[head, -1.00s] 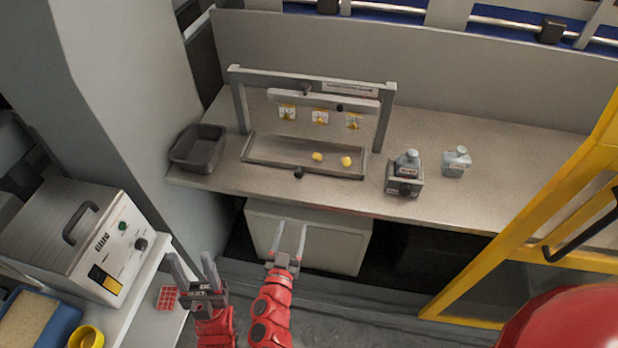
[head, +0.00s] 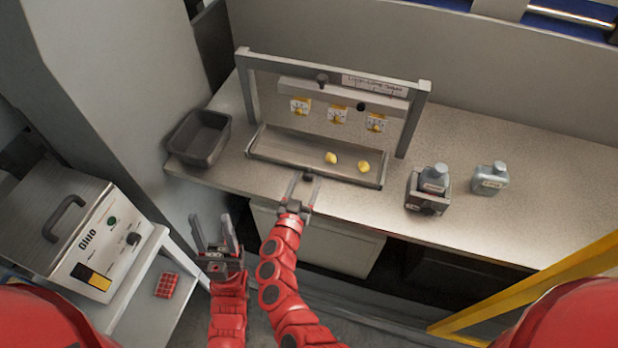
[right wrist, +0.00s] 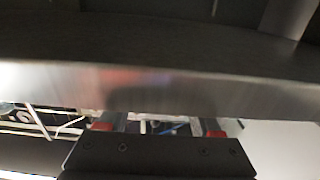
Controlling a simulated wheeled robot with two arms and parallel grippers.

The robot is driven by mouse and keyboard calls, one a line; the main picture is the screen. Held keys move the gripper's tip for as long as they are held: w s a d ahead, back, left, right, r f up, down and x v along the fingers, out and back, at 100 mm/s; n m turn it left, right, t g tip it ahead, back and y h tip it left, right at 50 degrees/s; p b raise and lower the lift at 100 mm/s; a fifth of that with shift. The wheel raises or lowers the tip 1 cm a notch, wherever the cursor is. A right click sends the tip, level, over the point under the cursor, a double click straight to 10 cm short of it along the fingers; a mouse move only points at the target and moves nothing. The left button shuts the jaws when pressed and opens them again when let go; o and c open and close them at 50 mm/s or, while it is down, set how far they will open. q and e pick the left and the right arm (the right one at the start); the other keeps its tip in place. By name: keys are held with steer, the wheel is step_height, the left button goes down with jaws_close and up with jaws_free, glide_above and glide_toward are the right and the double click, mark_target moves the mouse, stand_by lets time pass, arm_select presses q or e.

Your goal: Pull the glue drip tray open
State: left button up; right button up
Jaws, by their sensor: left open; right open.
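The glue drip tray (head: 282,152) is a shallow grey metal tray on the counter, under a frame with nozzles. Two yellow glue blobs (head: 347,164) lie in it. A dark knob (head: 308,177) sits at the middle of its front edge. My right gripper (head: 303,182) is open at the tray's front, its fingertips close to either side of the knob; I cannot tell if they touch it. In the right wrist view a grey metal band crosses above the partly hidden fingers (right wrist: 160,125). My left gripper (head: 212,219) is open and empty, left of the counter front.
A dark grey bin (head: 200,138) stands left of the tray. A bottle in a holder (head: 428,190) and a loose bottle (head: 490,178) stand to the right. A glue unit (head: 95,240) sits on a side table at left. The counter right of the frame is mostly clear.

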steer(key=shift+s, duration=0.1)
jaws_close()
stand_by(1.3)
